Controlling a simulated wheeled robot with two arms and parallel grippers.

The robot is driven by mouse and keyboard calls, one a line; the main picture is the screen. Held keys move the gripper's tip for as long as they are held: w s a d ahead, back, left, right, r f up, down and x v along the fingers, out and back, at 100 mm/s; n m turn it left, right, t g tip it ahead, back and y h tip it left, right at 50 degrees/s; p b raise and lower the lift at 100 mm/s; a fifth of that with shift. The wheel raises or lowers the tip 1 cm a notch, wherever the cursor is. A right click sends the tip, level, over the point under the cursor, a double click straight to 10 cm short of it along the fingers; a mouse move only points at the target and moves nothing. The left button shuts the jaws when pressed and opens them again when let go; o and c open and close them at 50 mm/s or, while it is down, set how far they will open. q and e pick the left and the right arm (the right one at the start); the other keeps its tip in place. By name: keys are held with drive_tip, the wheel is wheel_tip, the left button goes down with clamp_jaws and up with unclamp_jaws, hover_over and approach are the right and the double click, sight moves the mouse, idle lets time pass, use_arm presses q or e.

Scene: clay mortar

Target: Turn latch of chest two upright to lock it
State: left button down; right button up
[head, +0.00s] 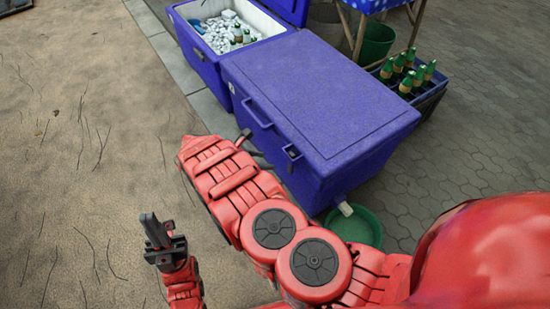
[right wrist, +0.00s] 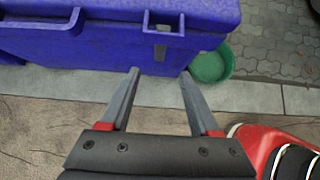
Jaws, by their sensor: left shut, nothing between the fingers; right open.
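A closed blue chest (head: 315,95) stands in the middle of the head view; no label tells me its number. Its dark latch (head: 292,153) is on the front side near the right corner. In the right wrist view, the latch (right wrist: 161,28) is near the top centre, a small grey piece on the blue wall; its exact angle is hard to tell. My right gripper (right wrist: 160,72) is open and empty, apart from the chest, fingers pointing toward the latch area. In the head view the right gripper (head: 248,144) is partly hidden by its arm. My left gripper (head: 153,230) is shut and empty, over bare ground.
An open blue chest (head: 198,62) with ice and bottles stands behind the closed one. A green basin (head: 362,228) sits on the ground by the closed chest's right corner. A crate of bottles (head: 432,91) is at the right. The ground at left is clear.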

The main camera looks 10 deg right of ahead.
drive_tip(key=v, duration=0.2)
drive_tip(key=shift+s+a+r, duration=0.15)
drive_tip(key=shift+a+r, duration=0.1)
drive_tip(key=shift+a, duration=0.05)
